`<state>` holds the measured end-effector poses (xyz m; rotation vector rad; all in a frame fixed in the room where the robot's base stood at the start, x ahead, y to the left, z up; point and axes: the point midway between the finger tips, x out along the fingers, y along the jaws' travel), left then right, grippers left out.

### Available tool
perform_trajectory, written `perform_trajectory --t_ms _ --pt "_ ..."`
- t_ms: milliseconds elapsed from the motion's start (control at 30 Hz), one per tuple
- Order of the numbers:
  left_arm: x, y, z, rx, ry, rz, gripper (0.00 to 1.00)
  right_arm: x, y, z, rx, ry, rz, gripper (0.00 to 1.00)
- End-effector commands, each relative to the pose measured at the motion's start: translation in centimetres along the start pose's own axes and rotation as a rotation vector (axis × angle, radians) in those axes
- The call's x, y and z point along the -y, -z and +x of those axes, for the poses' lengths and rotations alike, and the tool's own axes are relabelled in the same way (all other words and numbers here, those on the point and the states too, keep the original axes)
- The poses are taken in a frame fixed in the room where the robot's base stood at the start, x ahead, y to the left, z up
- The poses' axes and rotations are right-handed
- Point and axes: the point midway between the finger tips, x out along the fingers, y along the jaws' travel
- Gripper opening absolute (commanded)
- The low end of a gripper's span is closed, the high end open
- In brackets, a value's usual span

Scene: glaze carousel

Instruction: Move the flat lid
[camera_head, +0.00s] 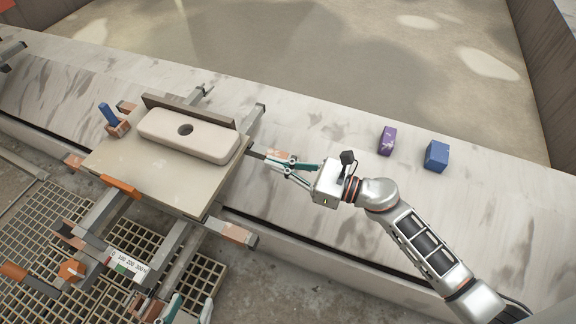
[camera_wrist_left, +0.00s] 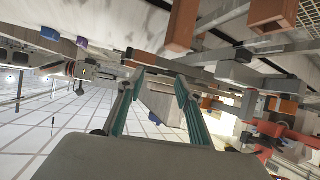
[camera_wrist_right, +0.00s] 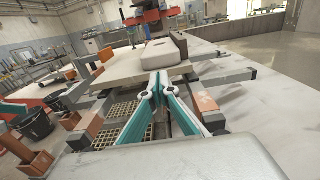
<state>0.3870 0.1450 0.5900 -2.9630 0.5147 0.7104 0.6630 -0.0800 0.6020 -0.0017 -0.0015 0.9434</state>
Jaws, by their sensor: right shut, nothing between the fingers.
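The flat lid (camera_head: 187,134), a pale beige slab with rounded ends and a dark round hole, lies on the square board (camera_head: 115,169) in the head view. It also shows in the right wrist view (camera_wrist_right: 162,53), beyond the fingertips. My right gripper (camera_head: 268,159) is shut and empty, to the right of the board and apart from the lid. Its closed fingers (camera_wrist_right: 158,76) show in the right wrist view. My left gripper (camera_head: 188,308) is at the bottom edge of the head view, mostly cut off. Its fingers (camera_wrist_left: 159,78) stand apart and empty in the left wrist view.
A dark upright strip (camera_head: 190,110) runs along the lid's far side. A blue peg (camera_head: 108,114) stands at the board's left corner. A purple block (camera_head: 387,140) and a blue block (camera_head: 436,156) sit on the stone ledge (camera_head: 330,135), right. Metal rails extend around the board.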

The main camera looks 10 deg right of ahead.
Motion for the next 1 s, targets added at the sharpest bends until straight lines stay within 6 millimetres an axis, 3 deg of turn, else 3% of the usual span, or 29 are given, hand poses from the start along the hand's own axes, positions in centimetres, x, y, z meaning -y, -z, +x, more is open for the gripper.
perform_trajectory --t_ms 200,400,600,1000 --pt "-0.1 0.0 0.0 -0.002 -0.002 -0.006 0.35 0.0 0.0 4.4 0.002 0.001 0.003 0.0" --pt "-0.2 0.0 0.1 -0.004 -0.004 -0.013 0.35 -0.1 0.2 7.2 0.001 0.001 0.005 0.0" --pt "-0.4 0.1 0.0 -0.007 -0.007 -0.018 0.35 0.0 0.1 8.3 -0.001 0.001 0.004 0.0" --pt "-0.4 0.3 0.1 -0.011 -0.007 -0.02 0.35 0.0 0.1 8.7 -0.001 0.0 0.002 0.0"
